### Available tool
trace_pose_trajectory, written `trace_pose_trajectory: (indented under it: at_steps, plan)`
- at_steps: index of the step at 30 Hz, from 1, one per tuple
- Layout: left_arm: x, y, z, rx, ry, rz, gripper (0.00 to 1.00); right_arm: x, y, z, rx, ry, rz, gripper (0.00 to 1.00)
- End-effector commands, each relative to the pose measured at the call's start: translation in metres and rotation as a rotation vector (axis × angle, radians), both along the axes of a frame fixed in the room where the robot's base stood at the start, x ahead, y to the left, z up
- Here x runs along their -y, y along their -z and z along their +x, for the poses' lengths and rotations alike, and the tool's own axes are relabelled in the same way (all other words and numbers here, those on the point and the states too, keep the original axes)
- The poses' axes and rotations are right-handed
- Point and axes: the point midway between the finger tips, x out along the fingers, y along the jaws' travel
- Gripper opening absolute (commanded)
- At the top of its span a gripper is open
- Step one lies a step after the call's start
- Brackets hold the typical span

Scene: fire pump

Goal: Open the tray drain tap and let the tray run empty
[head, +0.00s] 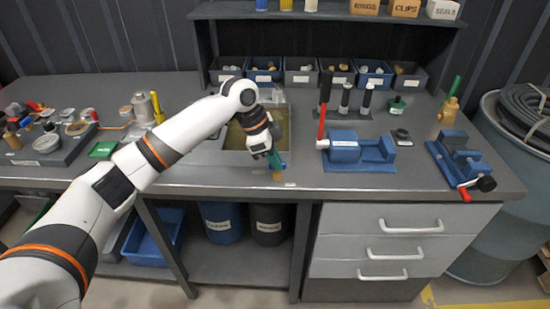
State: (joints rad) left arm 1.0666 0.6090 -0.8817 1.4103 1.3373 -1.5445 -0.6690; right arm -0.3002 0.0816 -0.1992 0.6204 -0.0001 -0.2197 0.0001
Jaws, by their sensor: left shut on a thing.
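The grey metal tray (228,157) is set into the bench top, with brownish contents showing inside. My left arm and gripper cover part of it. The tray drain tap (277,177) is at the tray's front right corner, near the bench's front edge; a small brass-coloured end shows below a teal-green part. My left gripper (275,159) reaches down over this corner and is shut on the tap, at the teal-green part. The fingers hide most of the tap, so its lever angle and any flow cannot be made out. My right gripper is out of view.
A blue pump unit (345,148) with a red lever stands right of the tray, and a blue vice (462,158) farther right. Several bins line the back. A parts tray (70,148) is at left. Labelled buckets (268,224) stand below the bench.

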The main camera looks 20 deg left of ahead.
Motion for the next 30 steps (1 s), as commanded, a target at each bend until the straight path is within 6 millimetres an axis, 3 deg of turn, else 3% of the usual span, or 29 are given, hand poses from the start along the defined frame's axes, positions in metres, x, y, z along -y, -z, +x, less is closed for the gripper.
trace_pose_trajectory:
  at_steps: [5,11,30]
  plan:
    - [0.000,-0.003,0.000,-0.001,-0.031,0.001,0.00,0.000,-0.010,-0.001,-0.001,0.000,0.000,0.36]
    - [0.001,-0.006,-0.002,-0.003,-0.130,-0.001,0.00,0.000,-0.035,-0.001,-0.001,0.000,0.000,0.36]
    - [0.004,-0.009,-0.004,-0.003,-0.714,-0.001,0.00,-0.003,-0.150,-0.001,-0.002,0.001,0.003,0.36]
